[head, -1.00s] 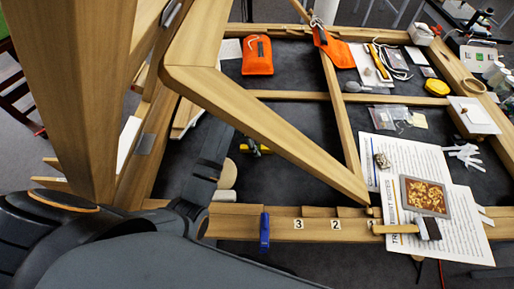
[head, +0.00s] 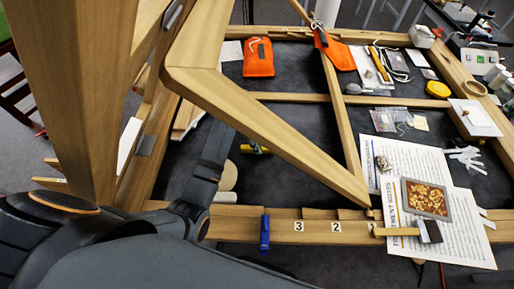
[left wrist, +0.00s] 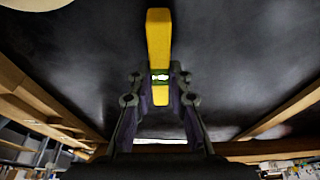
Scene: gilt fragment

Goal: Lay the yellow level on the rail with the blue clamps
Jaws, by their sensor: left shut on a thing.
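The yellow level (left wrist: 159,40) is a slim bar with a clear bubble vial, seen end-on in the left wrist view. My left gripper (left wrist: 158,88) is shut on it, with a finger on each side near the vial. In the head view a short piece of the level (head: 256,149) shows beside a slanting wooden beam, which hides part of it; my fingertips are not clear there. The rail (head: 350,232) is the near wooden bar with number labels. One blue clamp (head: 265,233) sits on it, left of label 3. My right gripper is not in view.
A large slanting wooden beam (head: 270,130) crosses above the dark panel, between the level and the rail's right part. A wooden-handled brush (head: 410,231) and printed sheets (head: 455,235) lie at the rail's right. Orange pouches (head: 258,57) lie at the back.

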